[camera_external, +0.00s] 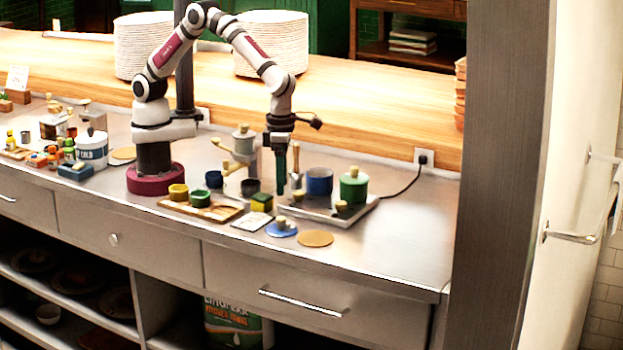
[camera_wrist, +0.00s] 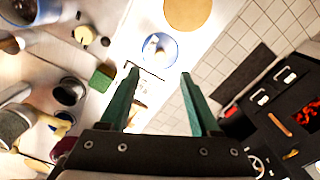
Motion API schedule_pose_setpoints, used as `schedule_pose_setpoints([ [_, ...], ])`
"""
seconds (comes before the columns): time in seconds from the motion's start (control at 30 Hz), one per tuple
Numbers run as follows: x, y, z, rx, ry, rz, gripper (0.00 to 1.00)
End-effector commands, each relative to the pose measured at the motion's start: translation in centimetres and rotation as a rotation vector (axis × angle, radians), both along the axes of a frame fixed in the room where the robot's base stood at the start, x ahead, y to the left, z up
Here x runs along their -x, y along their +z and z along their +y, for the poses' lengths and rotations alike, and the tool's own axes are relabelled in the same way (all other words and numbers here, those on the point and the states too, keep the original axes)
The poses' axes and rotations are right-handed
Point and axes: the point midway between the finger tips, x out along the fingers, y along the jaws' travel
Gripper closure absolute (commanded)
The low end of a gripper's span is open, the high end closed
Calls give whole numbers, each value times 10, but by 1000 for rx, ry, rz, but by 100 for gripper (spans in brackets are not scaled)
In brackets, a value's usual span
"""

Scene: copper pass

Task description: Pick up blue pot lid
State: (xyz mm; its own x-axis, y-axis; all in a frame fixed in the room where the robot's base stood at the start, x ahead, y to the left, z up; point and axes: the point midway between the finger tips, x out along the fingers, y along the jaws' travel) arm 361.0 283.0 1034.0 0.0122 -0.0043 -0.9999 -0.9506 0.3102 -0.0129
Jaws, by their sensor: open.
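The blue pot lid (camera_external: 290,232) lies flat near the front edge of the steel counter, with a pale wooden knob on top. In the wrist view the blue lid (camera_wrist: 168,57) shows just beyond my fingertips, between their lines. My gripper (camera_external: 281,188) points down above and behind the lid, apart from it. In the wrist view my gripper (camera_wrist: 160,76) has its two green fingers wide apart with nothing between them. A blue pot (camera_external: 319,183) without a lid stands on a tray behind and to the right.
A round cork mat (camera_external: 315,239) lies right of the lid. A green pot (camera_external: 353,188) stands on the tray (camera_external: 368,204). A yellow-and-green block (camera_external: 261,202) and small pots on a wooden board (camera_external: 225,213) are to the left. The counter's right end is clear.

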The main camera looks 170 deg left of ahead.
Motion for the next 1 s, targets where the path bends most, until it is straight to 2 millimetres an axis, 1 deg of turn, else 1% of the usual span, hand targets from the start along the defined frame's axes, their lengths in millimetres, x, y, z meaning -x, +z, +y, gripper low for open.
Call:
schedule_pose_setpoints([
  [0.03, 1, -14, -1, 3, 0, 4, 37],
  [0.1, 0, -28, -1, 2, 0, 3, 37],
  [0.27, 0, -48, -2, 1, 0, 3, 37],
  [0.43, 0, -83, -4, 2, -1, 4, 37],
  [0.53, 0, -93, -4, 0, 0, 2, 37],
  [0.73, -1, -94, -4, -1, 0, 1, 37],
  [0.77, -1, -94, -4, -1, 0, 1, 40],
  [0.8, -1, -94, -4, -1, 0, 1, 48],
  [0.87, -1, -94, -4, -1, 0, 1, 58],
  [1.0, -1, -93, -4, 0, 0, 1, 84],
])
